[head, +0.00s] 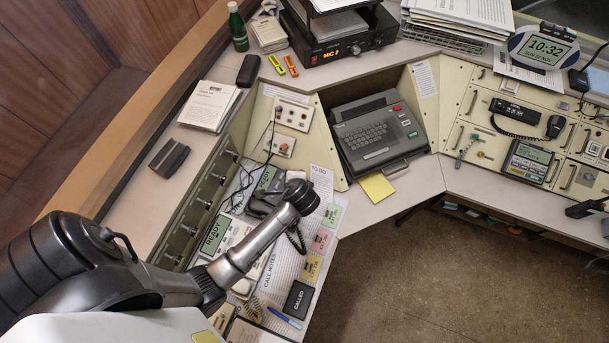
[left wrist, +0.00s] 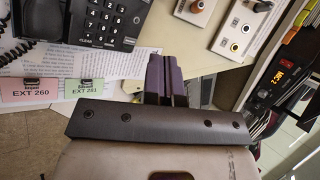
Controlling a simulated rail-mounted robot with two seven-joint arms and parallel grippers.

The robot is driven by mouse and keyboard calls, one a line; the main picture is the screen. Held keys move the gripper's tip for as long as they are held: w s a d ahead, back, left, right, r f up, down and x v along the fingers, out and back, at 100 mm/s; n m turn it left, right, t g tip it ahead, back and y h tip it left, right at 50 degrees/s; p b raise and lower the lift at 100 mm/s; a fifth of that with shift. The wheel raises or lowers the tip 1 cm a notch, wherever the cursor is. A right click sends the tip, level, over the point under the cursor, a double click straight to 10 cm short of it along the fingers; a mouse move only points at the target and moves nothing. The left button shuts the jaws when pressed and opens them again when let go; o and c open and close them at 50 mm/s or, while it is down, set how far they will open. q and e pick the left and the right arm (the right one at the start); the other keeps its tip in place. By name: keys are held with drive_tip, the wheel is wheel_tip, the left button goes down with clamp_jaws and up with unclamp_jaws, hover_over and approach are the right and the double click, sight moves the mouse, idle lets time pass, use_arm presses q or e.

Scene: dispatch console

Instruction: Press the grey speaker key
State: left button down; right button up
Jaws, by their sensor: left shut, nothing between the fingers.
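A dark desk telephone (head: 266,180) with a small display stands on the left wing of the console, partly hidden by my left arm. In the left wrist view the telephone's keypad (left wrist: 108,18) shows at the top left, cut off by the frame edge. The grey speaker key cannot be told apart from the other keys in either view. My left gripper (left wrist: 165,68) is shut and empty. Its fingertips are to the right of the keypad and below it in the left wrist view. In the head view the left gripper (head: 302,196) is beside the telephone. My right gripper is not in view.
Coloured extension cards (head: 320,240) lie on the call notes sheet. A jack panel (head: 292,115) stands behind the telephone, and a READY unit (head: 215,235) is to its left. A keyboard terminal (head: 375,135) sits in the central recess. A coiled cord (left wrist: 20,48) is at the keypad's left.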

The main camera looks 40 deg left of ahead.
use_arm(q)
drive_tip(key=w+f+m+y+b, duration=0.2)
drive_tip(key=w+f+m+b, duration=0.2)
drive_tip(key=w, duration=0.4)
wheel_tip(320, 180, down, 2)
drive_tip(key=shift+w+f+m+y+b, duration=0.2)
drive_tip(key=shift+w+m+y+b, duration=0.15)
drive_tip(key=shift+m, duration=0.35)
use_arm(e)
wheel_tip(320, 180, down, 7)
use_arm(q)
drive_tip(key=shift+s+a+f, duration=0.1)
drive_tip(key=shift+s+f, duration=0.05)
drive_tip(key=f+b, duration=0.4)
drive_tip(key=b, duration=0.1)
drive_tip(key=f+b, duration=0.2)
drive_tip(key=b, duration=0.1)
drive_tip(key=shift+s+a+f, duration=0.1)
drive_tip(key=shift+s+a, duration=0.05)
drive_tip(key=shift+a, duration=0.25)
drive_tip(key=shift+s+a+f+b, duration=0.15)
drive_tip(key=shift+f+b, duration=0.35)
drive_tip(key=shift+f, duration=0.55)
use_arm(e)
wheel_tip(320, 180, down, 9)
use_arm(q)
drive_tip(key=shift+a+f, duration=0.15)
drive_tip(key=shift+f, duration=0.25)
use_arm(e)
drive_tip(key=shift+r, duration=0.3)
